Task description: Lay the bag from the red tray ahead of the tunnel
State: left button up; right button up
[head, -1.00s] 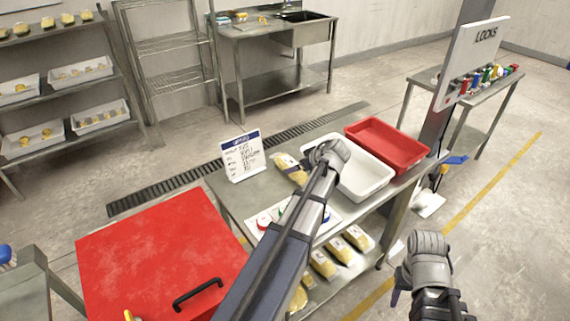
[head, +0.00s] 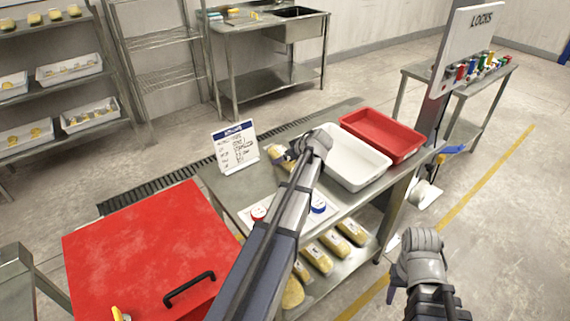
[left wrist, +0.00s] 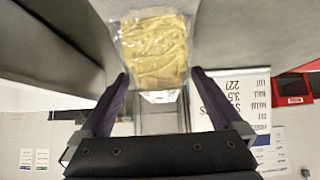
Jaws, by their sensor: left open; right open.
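A clear bag with yellow contents (head: 277,168) lies on the steel table beside the white tray, partly hidden by my left gripper. It shows large in the left wrist view (left wrist: 154,48), just beyond the fingertips. My left gripper (head: 287,155) is open; its two dark fingers (left wrist: 160,82) stand apart, with the bag ahead of the gap and not clasped. The red tray (head: 383,133) at the table's far right looks empty. A red cover with a black handle (head: 150,245) is at lower left; I cannot tell if it is the tunnel. My right gripper (head: 393,290) is open, low at right, away from the table.
A white tray (head: 349,157) stands between the bag and the red tray. Red and blue round items (head: 317,204) lie near the front. More bags (head: 318,257) lie on the lower shelf.

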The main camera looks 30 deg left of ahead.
pick_arm(q)
jog(key=shift+w+a+f, duration=0.1)
jog(key=shift+a+f, duration=0.35)
jog(key=shift+f, duration=0.05)
jog(key=shift+c, duration=0.2)
grip_shut()
